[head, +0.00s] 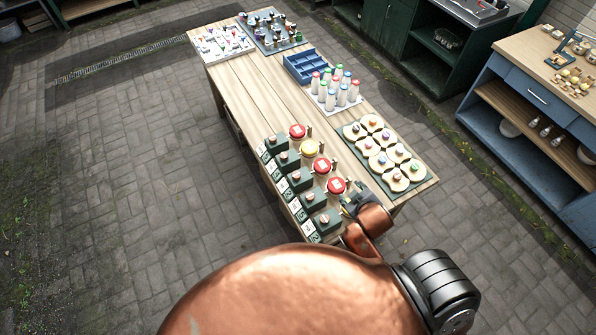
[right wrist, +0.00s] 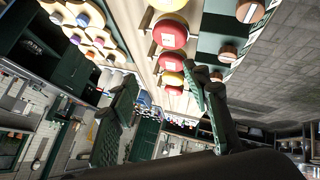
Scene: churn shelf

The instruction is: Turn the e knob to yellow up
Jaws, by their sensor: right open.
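A row of dark green blocks, each with a round pinkish knob on top, stands along the near left part of the wooden table; one knob (head: 310,196) is near the front. White letter labels (head: 308,228) stand at their left, too small for me to tell which is e. Beside the blocks are round discs: a red disc (head: 297,131), a yellow disc (head: 309,148) and more red ones. My right gripper (head: 350,205) is open near the front end of this row and partly hides it. My left gripper is out of view.
A green board (head: 416,170) with several cream rounds lies right of the discs. Several capped bottles (head: 342,96) and a blue divided tray (head: 303,66) stand farther back on the table (head: 240,75). A blue cabinet (head: 515,145) is at the right. Paved floor is clear at left.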

